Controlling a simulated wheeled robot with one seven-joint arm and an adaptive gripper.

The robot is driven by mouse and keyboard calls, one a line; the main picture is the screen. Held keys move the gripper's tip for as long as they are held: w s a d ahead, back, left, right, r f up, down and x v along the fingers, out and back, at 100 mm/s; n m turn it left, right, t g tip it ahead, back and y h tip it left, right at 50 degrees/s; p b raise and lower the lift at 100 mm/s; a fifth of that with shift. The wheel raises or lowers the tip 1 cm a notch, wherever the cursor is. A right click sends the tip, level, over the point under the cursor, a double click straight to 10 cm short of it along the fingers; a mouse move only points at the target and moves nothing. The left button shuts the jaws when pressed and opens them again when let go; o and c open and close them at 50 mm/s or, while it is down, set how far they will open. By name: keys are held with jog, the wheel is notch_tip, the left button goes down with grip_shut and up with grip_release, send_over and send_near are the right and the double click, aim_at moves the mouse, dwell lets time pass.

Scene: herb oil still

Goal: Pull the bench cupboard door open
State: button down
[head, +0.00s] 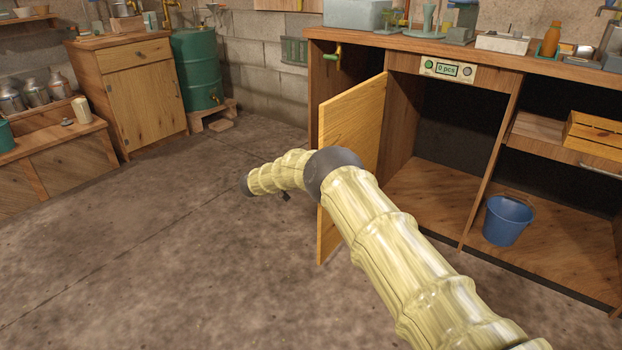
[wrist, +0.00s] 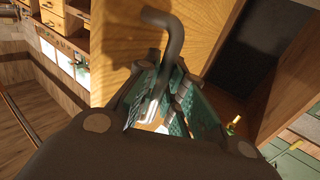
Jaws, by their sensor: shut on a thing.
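The bench cupboard door (head: 352,122) is a light wooden panel standing well open, swung out from the bench front. In the wrist view the door (wrist: 150,70) fills the upper middle, with a dark bent bar handle (wrist: 172,40) on its face. My gripper (wrist: 165,95) is shut on the handle, with its green-padded fingers on both sides of the bar. In the head view my arm reaches across the door, and the gripper's fingers and the handle are hidden there.
The bench (head: 450,52) has open bays; a blue bucket (head: 507,220) stands in one, and a wooden crate (head: 594,135) sits on a shelf. A small cabinet (head: 142,95) and green barrel (head: 198,70) stand at the back left. The floor left of the door is clear.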

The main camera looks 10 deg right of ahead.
jog(key=shift+w+a+b, duration=0.3)
jog(key=shift+w+a, duration=0.1)
jog(key=shift+w, duration=0.1)
jog(key=c, duration=1.5)
grip_release()
jog(key=shift+a, duration=0.1)
jog(key=s+a, duration=0.1)
jog(key=a, duration=1)
jog(key=shift+a+g, duration=0.3)
jog(key=shift+a, duration=0.1)
